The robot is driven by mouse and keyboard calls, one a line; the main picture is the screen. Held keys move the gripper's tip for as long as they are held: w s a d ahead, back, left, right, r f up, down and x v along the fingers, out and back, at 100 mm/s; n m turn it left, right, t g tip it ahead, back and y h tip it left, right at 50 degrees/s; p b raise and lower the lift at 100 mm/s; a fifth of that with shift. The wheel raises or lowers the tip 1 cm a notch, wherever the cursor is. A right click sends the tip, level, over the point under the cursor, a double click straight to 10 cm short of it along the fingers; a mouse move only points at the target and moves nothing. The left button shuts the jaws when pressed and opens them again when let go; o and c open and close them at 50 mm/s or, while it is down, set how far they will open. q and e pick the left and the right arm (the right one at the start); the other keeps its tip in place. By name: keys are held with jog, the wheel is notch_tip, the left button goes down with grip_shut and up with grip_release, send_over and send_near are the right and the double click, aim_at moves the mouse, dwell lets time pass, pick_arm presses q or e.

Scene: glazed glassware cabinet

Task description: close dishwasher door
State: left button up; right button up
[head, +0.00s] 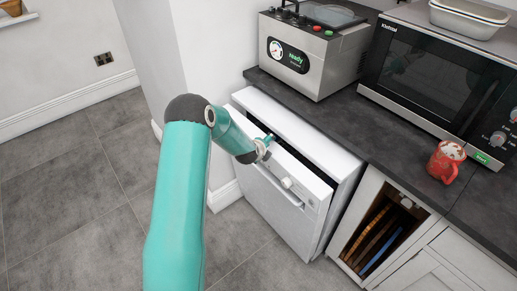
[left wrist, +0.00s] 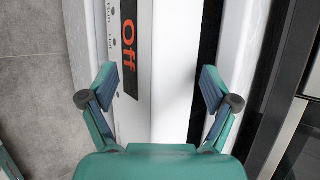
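The white dishwasher door (head: 268,205) stands slightly ajar, tipped out at the top, with a dark gap behind its upper edge. Its handle bar is on the front. My left gripper (head: 266,148) is at the door's top edge, near the gap. I cannot tell whether the fingers touch the door. My right gripper is not in view.
The dark worktop (head: 345,125) above holds a steel machine (head: 312,55), a microwave (head: 430,75) and a red mug (head: 446,160). An open cubby with boards (head: 378,235) is right of the dishwasher. Grey tiled floor (head: 75,190) is clear at left; a white wall corner stands behind my arm.

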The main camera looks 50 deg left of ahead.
pick_arm(q)
jog(key=v, duration=1)
jog(key=shift+f, duration=0.1)
jog(key=shift+c, duration=0.3)
